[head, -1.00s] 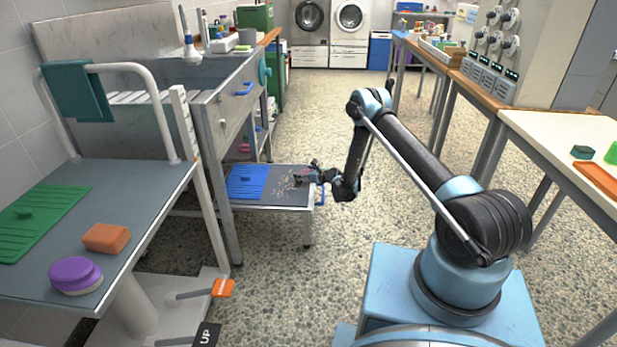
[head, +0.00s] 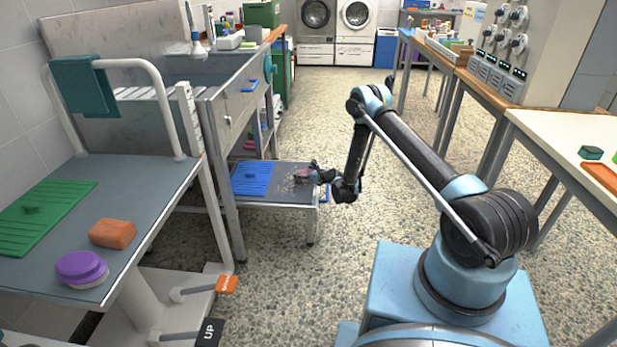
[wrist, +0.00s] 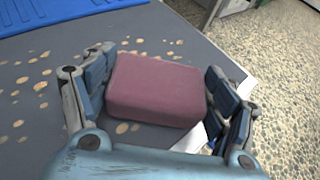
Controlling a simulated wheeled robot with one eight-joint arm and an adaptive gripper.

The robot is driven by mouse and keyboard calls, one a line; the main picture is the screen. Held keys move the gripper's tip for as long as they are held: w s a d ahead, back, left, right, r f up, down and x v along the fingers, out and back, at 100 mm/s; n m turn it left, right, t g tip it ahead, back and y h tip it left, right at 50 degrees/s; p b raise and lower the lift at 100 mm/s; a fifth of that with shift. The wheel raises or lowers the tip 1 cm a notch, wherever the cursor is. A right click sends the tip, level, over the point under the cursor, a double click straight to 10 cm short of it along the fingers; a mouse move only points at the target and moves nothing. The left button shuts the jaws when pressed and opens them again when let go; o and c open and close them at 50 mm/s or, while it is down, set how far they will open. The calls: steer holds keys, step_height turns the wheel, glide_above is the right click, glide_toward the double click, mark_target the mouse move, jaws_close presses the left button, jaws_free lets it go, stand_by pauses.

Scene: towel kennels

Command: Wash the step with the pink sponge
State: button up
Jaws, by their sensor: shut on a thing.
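The step (head: 291,203) is a low grey platform on metal legs beside the tub's frame. Tan spots mark its top, and they show clearly in the wrist view (wrist: 40,85). The pink sponge (wrist: 157,90) is a dull pink block between the two fingers of my gripper (wrist: 155,95). My gripper is shut on it. In the head view my gripper (head: 312,176) is small, over the right part of the step. The sponge looks low over or on the step's top; I cannot tell if it touches.
A blue ribbed mat (head: 253,178) covers the step's left part. At left, a grey table (head: 135,210) holds a green mat (head: 45,215), an orange block (head: 113,233) and a purple round brush (head: 82,268). Open speckled floor (head: 285,275) lies between the benches.

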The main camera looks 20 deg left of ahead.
steer(key=shift+s+a, duration=0.2)
steer(key=shift+a, duration=0.6)
steer(key=shift+s+a, duration=0.2)
steer(key=shift+a, duration=0.65)
steer(key=shift+s+a, duration=0.2)
steer(key=shift+a, duration=0.6)
steer(key=shift+s+d+r, duration=0.1)
steer(key=shift+s+d, duration=0.1)
steer(key=shift+s, duration=0.45)
steer(key=shift+s+d, duration=0.15)
steer(key=shift+s, duration=0.5)
steer(key=shift+r, duration=3)
steer(key=shift+r, duration=0.1)
step_height(320, 180, up, 3)
steer(key=shift+f, duration=0.1)
steer(key=shift+w, duration=0.1)
